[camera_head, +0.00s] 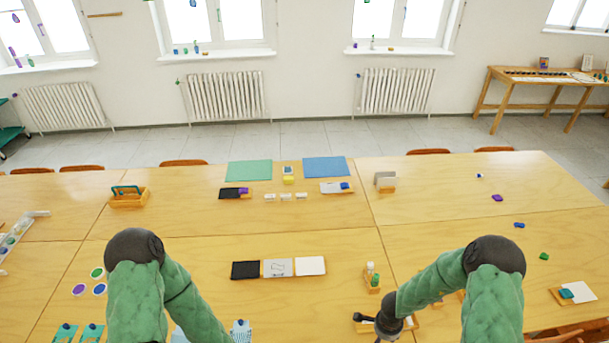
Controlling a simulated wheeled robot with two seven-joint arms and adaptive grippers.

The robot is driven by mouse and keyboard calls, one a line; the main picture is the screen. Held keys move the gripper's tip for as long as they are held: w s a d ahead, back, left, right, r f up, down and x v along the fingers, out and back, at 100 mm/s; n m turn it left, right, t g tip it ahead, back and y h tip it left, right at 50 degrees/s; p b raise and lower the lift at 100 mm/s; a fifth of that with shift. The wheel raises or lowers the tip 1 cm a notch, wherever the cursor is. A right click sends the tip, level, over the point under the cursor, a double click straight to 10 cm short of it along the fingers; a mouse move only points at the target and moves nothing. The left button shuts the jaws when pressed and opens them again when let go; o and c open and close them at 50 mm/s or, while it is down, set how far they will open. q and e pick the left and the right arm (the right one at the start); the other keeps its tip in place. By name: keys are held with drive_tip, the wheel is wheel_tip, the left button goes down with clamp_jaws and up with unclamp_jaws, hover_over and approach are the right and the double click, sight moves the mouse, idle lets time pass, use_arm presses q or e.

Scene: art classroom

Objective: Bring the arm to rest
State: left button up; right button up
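My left arm, in a green sleeve, comes in at the lower left of the head view. It bends at a dark elbow and its far end runs out of the bottom edge, so its gripper is out of the picture. My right arm comes in at the lower right and reaches left and down. Its dark gripper (368,321) is at the bottom edge, above the near part of the table (215,250). The gripper is partly cut off and small, so I cannot tell its opening or whether it holds anything.
A small wooden holder with bottles (372,280) stands just behind the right gripper. A black, grey and white tray set (278,268) lies at the middle. Coloured discs (79,289) lie left of the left arm. A white card on a wooden tray (578,292) is at the right.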

drive_tip(key=s+a+f+n+y+b, duration=0.2)
drive_tip(key=s+a+f+n+b, duration=0.4)
drive_tip(key=f+b, duration=0.4)
drive_tip(key=s+a+f+n+y+b, duration=0.2)
drive_tip(key=s+a+f+n+b, duration=0.4)
drive_tip(key=s+a+f+b, duration=0.2)
drive_tip(key=a+f+b, duration=0.1)
drive_tip(key=a+b, duration=0.1)
drive_tip(key=shift+f+n+y+b, duration=0.3)
drive_tip(key=shift+f+n+b, duration=0.05)
drive_tip(key=shift+n+b, duration=0.05)
